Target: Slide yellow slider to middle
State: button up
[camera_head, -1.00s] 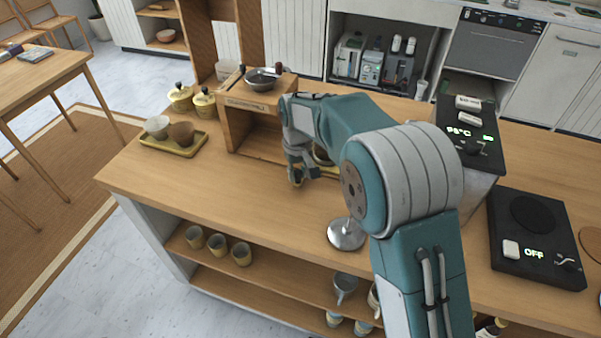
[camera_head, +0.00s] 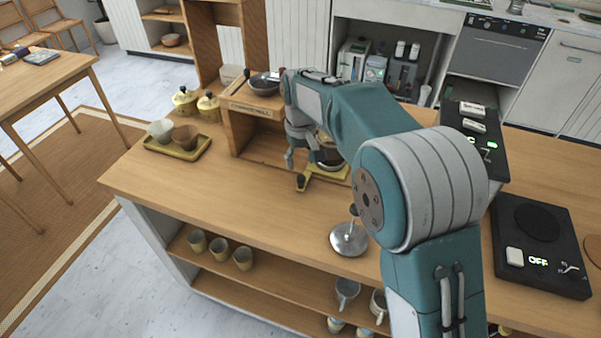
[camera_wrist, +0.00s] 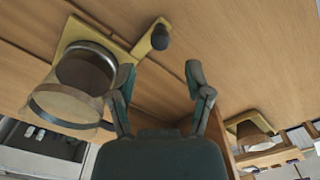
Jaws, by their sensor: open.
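The yellow slider (camera_head: 325,173) is a flat yellow plate with a handle ending in a dark knob (camera_head: 301,183), on the wooden counter right of the wooden box. A round dark-topped vessel stands on or over its plate. In the wrist view the slider's yellow plate (camera_wrist: 66,38) is at upper left, its handle and dark knob (camera_wrist: 160,39) at top centre. My gripper (camera_wrist: 162,78) is open and empty; its fingers point toward the knob side, with the knob apart from both fingertips. In the head view my gripper (camera_head: 302,160) is above and beside the slider, partly hidden by my arm.
The wooden box (camera_head: 252,105) stands close to my gripper on its left. A yellow tray (camera_head: 160,148) with two cups sits further left. A metal tamper-like tool (camera_head: 349,240) stands nearer the front edge. The front left counter is clear.

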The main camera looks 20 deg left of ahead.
notch_tip(320, 180, up, 5)
jog(key=shift+r, duration=0.15)
dwell(0.3)
jog(key=s+d+r+m+t, duration=0.1)
jog(key=s+d+r, duration=0.15)
jog(key=d, duration=0.45)
jog(key=s+d+r+m+t, duration=0.1)
jog(key=s+d+r+m, duration=0.1)
jog(key=d+r, duration=0.35)
jog(key=s+d+r+m, duration=0.1)
jog(key=s+d+r, duration=0.1)
jog(key=d, duration=0.7)
jog(key=s+d+f+m+t, duration=0.1)
jog(key=s+d+f+m, duration=0.1)
jog(key=s+d, duration=0.5)
jog(key=s+d+f+m+t, duration=0.2)
jog(key=s+d+m, duration=0.1)
jog(key=s+d, duration=0.4)
jog(key=s, duration=0.3)
jog(key=shift+s+f+t, duration=0.2)
jog(key=shift+t, duration=0.1)
